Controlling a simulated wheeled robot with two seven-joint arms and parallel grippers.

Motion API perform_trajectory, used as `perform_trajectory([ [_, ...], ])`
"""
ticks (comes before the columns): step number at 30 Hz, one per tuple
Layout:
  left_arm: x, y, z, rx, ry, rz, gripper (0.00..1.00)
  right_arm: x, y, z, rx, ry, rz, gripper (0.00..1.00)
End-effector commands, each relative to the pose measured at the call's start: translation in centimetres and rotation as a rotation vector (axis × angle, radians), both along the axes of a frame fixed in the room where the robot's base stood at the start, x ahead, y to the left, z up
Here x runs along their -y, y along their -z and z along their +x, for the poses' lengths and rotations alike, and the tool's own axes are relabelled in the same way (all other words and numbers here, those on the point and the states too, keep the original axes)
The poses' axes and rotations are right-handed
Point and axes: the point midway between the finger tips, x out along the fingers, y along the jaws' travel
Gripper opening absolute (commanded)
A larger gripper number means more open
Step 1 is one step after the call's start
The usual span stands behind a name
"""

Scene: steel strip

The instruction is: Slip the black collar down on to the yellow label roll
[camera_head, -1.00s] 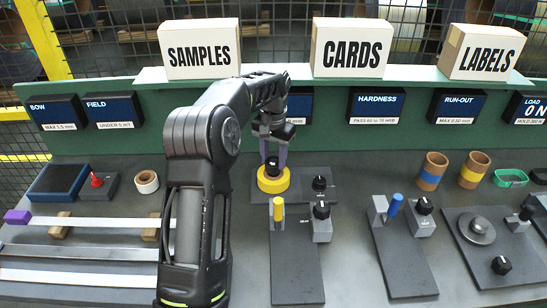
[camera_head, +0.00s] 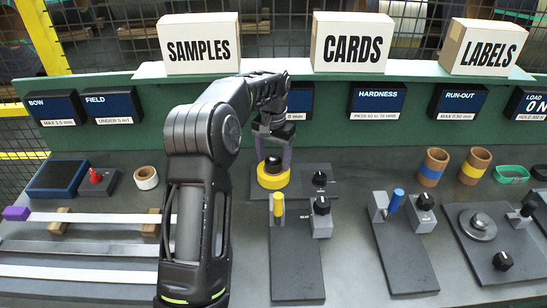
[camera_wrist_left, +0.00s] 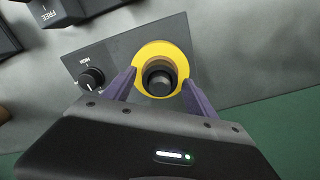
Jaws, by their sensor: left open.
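The yellow label roll (camera_head: 272,180) lies flat on a dark plate in the middle of the bench. It also shows in the left wrist view (camera_wrist_left: 143,54) as a yellow ring with a tan inside. The black collar (camera_head: 273,165) stands at the middle of the roll, its top above the roll; in the left wrist view (camera_wrist_left: 159,83) it sits within the ring. How far down it rests is hidden. My left gripper (camera_head: 273,157) is open, its purple fingers on either side of the collar with gaps showing. My right gripper is out of view.
A black knob (camera_head: 319,179) stands on the same plate, right of the roll. A fixture with a yellow handle (camera_head: 278,205) is in front. Metal strips (camera_head: 90,248) lie at left. Two brown rolls (camera_head: 433,166) stand at right, and a green shelf is behind.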

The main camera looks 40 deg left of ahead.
Motion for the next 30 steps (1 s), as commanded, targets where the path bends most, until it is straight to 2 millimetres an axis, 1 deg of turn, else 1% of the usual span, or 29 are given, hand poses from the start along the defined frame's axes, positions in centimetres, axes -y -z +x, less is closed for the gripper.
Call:
perform_trajectory([
  [6, 0.0, 0.0, 0.0, 0.000, 0.000, 0.000, 0.66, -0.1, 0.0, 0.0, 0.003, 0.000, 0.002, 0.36],
  [9, 0.0, 0.0, 0.0, 0.000, 0.000, 0.000, 0.66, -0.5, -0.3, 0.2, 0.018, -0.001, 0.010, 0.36],
  [14, 0.0, -2.1, 0.1, 0.004, 0.000, 0.001, 0.66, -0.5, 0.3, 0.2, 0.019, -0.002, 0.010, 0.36],
  [19, 0.0, -5.2, 0.1, 0.004, 0.000, 0.001, 0.66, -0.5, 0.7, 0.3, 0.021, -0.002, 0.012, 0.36],
  [21, 0.0, -6.7, 0.1, 0.002, 0.000, 0.001, 0.66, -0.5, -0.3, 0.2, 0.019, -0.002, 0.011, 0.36],
  [25, 0.0, -7.7, 0.0, 0.001, 0.000, 0.001, 0.66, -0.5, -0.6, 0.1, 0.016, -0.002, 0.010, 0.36],
  [30, 0.0, -7.8, 0.0, 0.000, 0.000, 0.000, 0.66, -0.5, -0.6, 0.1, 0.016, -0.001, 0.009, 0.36],
])
